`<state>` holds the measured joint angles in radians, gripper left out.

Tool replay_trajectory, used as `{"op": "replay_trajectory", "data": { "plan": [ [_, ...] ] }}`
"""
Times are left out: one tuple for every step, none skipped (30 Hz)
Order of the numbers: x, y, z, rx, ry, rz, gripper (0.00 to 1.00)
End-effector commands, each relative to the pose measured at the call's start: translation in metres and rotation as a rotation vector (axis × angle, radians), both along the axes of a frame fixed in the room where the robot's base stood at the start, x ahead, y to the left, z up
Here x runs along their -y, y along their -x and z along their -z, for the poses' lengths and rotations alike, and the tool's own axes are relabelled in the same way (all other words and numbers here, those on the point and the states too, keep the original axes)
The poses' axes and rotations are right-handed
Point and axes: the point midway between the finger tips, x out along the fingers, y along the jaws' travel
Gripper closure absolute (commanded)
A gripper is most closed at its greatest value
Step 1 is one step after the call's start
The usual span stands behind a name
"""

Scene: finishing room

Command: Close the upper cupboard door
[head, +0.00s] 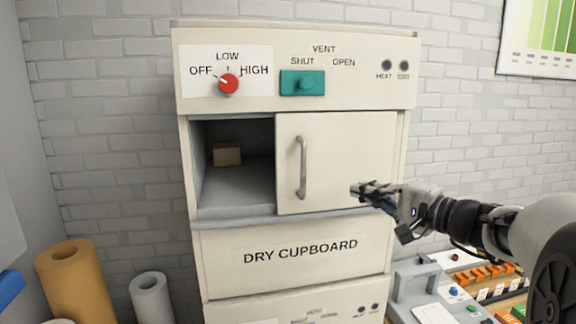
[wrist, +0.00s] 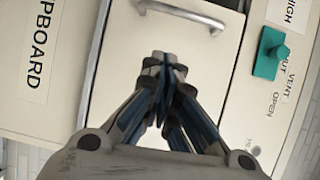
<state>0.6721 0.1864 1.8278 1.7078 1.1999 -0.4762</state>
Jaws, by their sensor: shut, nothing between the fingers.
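The upper cupboard door (head: 338,140) is a cream sliding panel with a grey vertical bar handle (head: 301,167) near its left edge. It covers the right part of the upper compartment, and the left part is open, showing the grey inside (head: 236,185). My gripper (head: 357,190) is shut and empty, in front of the door's lower right, to the right of the handle. In the wrist view my gripper (wrist: 165,60) points at the door face (wrist: 205,75), with the handle (wrist: 182,14) beyond the fingertips. I cannot tell whether the fingertips touch the door.
A small tan box (head: 227,154) lies inside the compartment. Above are a red knob (head: 228,84) and a teal vent slider (head: 303,83). A lower panel reads DRY CUPBOARD (head: 300,252). Rolls (head: 78,285) stand at left; a bench with colored parts (head: 465,290) is at right.

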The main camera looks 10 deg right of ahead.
Motion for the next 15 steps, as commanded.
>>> {"op": "replay_trajectory", "data": {
  "plan": [
    [0.011,-0.003,-0.006,0.015,-0.019,0.018,1.00],
    [0.015,-0.005,-0.008,0.022,-0.027,0.025,1.00],
    [0.017,-0.007,-0.009,0.028,-0.033,0.030,1.00],
    [0.017,-0.009,-0.009,0.029,-0.035,0.032,1.00],
    [0.016,-0.011,-0.009,0.030,-0.037,0.031,1.00],
    [0.014,-0.015,-0.009,0.030,-0.037,0.031,1.00],
    [0.012,-0.018,-0.010,0.029,-0.037,0.031,1.00],
    [0.009,-0.022,-0.010,0.029,-0.037,0.030,1.00],
    [0.005,-0.028,-0.009,0.028,-0.037,0.028,1.00],
    [0.003,-0.034,-0.009,0.027,-0.037,0.028,1.00],
    [0.000,-0.039,-0.010,0.027,-0.037,0.027,1.00],
    [-0.004,-0.047,-0.010,0.028,-0.036,0.027,1.00],
    [-0.008,-0.053,-0.010,0.027,-0.037,0.027,1.00],
    [-0.011,-0.059,-0.010,0.027,-0.036,0.026,1.00],
    [-0.015,-0.067,-0.010,0.027,-0.036,0.027,1.00]
  ]
}}
